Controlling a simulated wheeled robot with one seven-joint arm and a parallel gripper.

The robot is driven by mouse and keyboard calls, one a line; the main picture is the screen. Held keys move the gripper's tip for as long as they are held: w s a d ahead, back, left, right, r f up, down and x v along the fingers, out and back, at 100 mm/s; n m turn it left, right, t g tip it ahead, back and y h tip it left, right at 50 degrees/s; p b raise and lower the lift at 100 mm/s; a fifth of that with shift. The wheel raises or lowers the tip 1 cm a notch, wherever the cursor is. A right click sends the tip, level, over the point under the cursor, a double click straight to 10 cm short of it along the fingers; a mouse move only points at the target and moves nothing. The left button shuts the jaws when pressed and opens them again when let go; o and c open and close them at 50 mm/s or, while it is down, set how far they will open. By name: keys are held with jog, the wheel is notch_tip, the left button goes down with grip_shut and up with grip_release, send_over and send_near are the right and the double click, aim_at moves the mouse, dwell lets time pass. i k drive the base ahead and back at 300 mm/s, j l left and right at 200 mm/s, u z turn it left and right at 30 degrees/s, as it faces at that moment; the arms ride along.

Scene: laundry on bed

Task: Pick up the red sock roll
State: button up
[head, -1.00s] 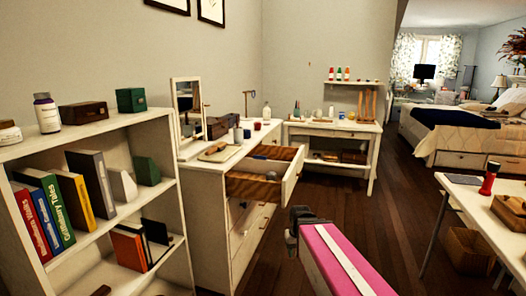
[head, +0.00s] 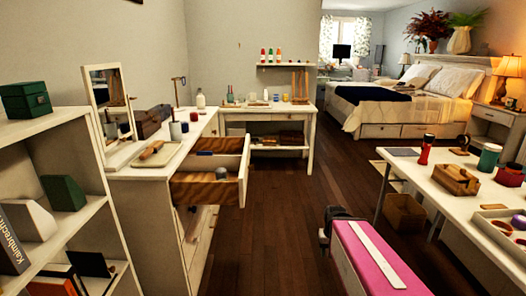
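I cannot make out a red sock roll in the head view. The bed (head: 385,131) stands far off at the back right, with a dark blue blanket (head: 378,93) and pale pillows (head: 450,82) on it. My arm, pink with a white stripe, enters at the bottom. At its far end is a dark part, my gripper (head: 336,222), over the floor. Its fingers are too unclear to tell open from shut, and I see nothing held in it.
An open drawer (head: 205,190) juts from the white dresser at left, beside a bookshelf (head: 75,130). At right a white table (head: 420,172) bears a red bottle (head: 425,150) and a wooden box (head: 456,180). A cardboard box (head: 405,212) is underneath. Open floor (head: 300,190) lies between.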

aim_at(194, 116)
jog(key=i, duration=3.45)
jog(key=i+u, duration=0.1)
jog(key=i, duration=0.7)
jog(key=i+l+u, duration=0.1)
jog(key=i, duration=0.75)
jog(key=i+l+u, duration=0.1)
jog(key=u, duration=1.7)
